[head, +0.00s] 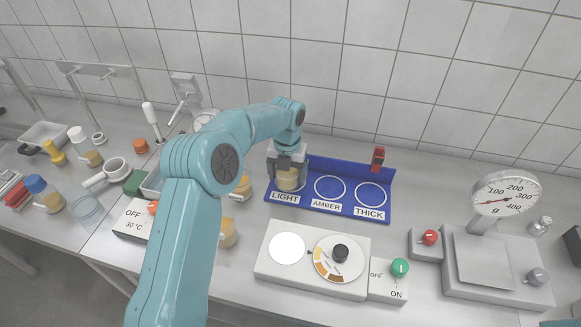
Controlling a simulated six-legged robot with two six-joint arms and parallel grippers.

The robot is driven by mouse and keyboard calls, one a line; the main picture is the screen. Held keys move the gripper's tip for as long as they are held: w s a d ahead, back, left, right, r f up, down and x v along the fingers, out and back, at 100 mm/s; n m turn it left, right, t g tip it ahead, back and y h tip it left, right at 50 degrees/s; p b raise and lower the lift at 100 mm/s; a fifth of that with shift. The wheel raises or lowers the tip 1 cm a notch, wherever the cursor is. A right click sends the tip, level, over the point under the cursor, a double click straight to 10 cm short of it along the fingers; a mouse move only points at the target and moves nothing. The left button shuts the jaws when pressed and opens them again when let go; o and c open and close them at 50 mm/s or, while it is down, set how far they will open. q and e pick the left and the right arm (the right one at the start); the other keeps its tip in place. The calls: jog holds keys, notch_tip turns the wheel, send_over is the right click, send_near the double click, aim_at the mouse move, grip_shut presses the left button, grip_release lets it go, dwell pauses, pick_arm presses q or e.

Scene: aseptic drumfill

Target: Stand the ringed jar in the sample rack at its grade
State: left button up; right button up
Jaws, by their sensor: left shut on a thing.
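The blue sample rack (349,206) stands against the back of the bench, with white-ringed places marked LIGHT, AMBER and THICK from left to right. My left gripper (287,167) is at the rack's left end, shut on a jar (288,182) of pale yellow content. The jar is upright at the LIGHT place; whether its base touches the rack cannot be told. The jar's lid area is hidden by the gripper. The AMBER place (330,187) and the THICK place (370,195) are empty. My right gripper is out of view.
A grading box (309,284) with a white disc and a colour dial stands in front of the rack. A dial scale (492,270) is at right. Other jars (228,233) stand near my left arm. Bottles, a strainer and trays crowd the left.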

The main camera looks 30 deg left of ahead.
aim_at(291, 170)
pick_arm(q)
jog(key=shift+w, duration=0.3)
jog(key=w+f, duration=0.1)
jog(key=w+f+p, duration=0.1)
jog(key=shift+w+a+f, duration=0.15)
jog(key=shift+w+a, duration=0.25)
jog(key=shift+s, duration=0.1)
jog(key=shift+f, duration=0.1)
jog(key=o, duration=1.2)
jog(key=shift+f, duration=0.1)
